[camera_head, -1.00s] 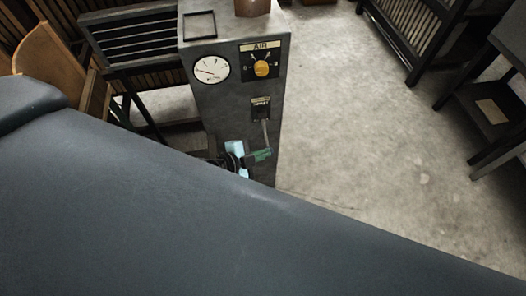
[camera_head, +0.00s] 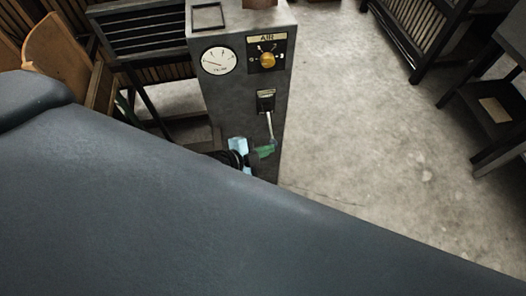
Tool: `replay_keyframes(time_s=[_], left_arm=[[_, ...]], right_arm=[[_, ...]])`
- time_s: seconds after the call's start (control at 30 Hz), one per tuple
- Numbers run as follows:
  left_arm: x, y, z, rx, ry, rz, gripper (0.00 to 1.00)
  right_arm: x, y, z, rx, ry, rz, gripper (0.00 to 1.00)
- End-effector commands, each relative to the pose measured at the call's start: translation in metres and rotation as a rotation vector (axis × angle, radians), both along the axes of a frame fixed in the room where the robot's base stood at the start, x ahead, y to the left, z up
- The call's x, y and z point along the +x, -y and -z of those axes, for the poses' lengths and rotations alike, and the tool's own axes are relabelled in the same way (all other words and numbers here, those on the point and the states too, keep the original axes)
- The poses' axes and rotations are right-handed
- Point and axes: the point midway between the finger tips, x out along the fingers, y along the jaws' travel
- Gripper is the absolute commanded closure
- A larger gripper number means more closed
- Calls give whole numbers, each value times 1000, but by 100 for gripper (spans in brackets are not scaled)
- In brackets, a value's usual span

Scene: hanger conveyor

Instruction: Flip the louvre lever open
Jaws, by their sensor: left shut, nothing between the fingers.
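The louvre lever (camera_head: 269,127) is a thin pale metal bar on the front of a grey control post (camera_head: 230,105). It hangs down from a black slotted plate (camera_head: 265,100), with its lower end leaning slightly right. My left gripper (camera_head: 265,152), black with light-blue and green parts, is shut and empty at the lever's lower end. I cannot tell whether they touch. My own large blue-grey body part hides most of that arm. My right gripper is not in view. A dark slatted louvre panel (camera_head: 145,32) stands left of the post.
The post also carries a white round gauge (camera_head: 219,60) and a yellow AIR knob (camera_head: 267,60). A wooden panel (camera_head: 57,48) stands at the far left. Dark racks (camera_head: 420,40) and a table (camera_head: 503,85) stand right. The concrete floor (camera_head: 350,120) between is clear.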

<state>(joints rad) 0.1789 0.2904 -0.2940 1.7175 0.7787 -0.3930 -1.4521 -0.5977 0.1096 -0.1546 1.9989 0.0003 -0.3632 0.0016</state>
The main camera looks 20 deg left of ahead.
Motion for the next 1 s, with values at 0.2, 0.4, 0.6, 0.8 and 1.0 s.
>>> replay_keyframes(time_s=[0.2,0.4,0.6,0.8,1.0], left_arm=[[-28,-17,-20,4,0,2,100],[-57,-34,-36,3,-3,3,100],[-73,-45,-45,1,-1,0,100],[-77,-47,-48,-1,-1,0,100],[-77,-47,-48,-1,0,0,100]], right_arm=[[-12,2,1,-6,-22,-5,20],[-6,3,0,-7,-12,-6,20],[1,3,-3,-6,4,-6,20],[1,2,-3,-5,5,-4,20],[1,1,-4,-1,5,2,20]])
